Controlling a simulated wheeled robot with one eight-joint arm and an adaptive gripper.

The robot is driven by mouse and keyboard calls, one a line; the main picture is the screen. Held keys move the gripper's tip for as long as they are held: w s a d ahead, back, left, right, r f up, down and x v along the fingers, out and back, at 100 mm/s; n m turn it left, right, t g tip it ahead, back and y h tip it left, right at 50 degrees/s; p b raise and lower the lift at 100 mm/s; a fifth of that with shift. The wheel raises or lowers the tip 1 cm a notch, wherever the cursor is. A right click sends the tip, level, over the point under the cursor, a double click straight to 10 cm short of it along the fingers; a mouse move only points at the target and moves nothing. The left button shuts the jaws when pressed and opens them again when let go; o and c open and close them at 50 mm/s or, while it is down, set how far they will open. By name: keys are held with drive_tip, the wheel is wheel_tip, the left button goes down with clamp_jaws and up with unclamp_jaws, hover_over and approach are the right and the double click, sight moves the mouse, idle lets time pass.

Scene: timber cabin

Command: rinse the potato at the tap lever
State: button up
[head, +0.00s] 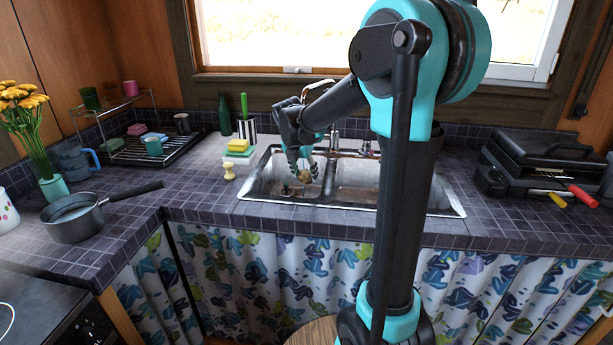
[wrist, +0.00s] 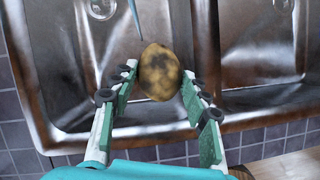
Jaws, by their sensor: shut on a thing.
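A brown, dark-blotched potato (wrist: 160,72) is held between the two green-padded fingers of my gripper (wrist: 158,84). In the head view, my gripper (head: 303,176) is low over the left basin of the metal sink (head: 448,209), with the potato (head: 305,174) between its fingers. In the wrist view the sink (wrist: 205,50) lies below the potato, and a drain shows at the top left. A thin pale blue line comes down just above the potato; I cannot tell if it is water. Chrome tap parts (head: 334,139) stand behind the sink, partly hidden by my arm.
Left of the sink are a yellow sponge (head: 238,146), a wooden brush (head: 229,172), a utensil pot (head: 246,127) and a green bottle (head: 224,115). A saucepan (head: 75,217) and dish rack (head: 135,150) are farther left. A black grill (head: 545,160) stands right.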

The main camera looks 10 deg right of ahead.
drive_tip(key=shift+w+a+f, duration=0.1)
drive_tip(key=shift+w+f, duration=0.1)
drive_tip(key=shift+w, duration=0.65)
drive_tip(key=shift+w+f, duration=0.15)
drive_tip(key=shift+w, duration=0.75)
drive_tip(key=shift+w+a+f, duration=0.1)
drive_tip(key=shift+w+f, duration=0.1)
drive_tip(key=shift+w, duration=0.65)
drive_tip(key=shift+d, duration=0.15)
drive_tip(key=shift+d, duration=0.5)
drive_tip(key=shift+a, duration=0.2)
drive_tip(key=shift+a, duration=0.4)
drive_tip(key=shift+d, duration=0.1)
drive_tip(key=shift+d, duration=0.5)
drive_tip(key=shift+a, duration=0.1)
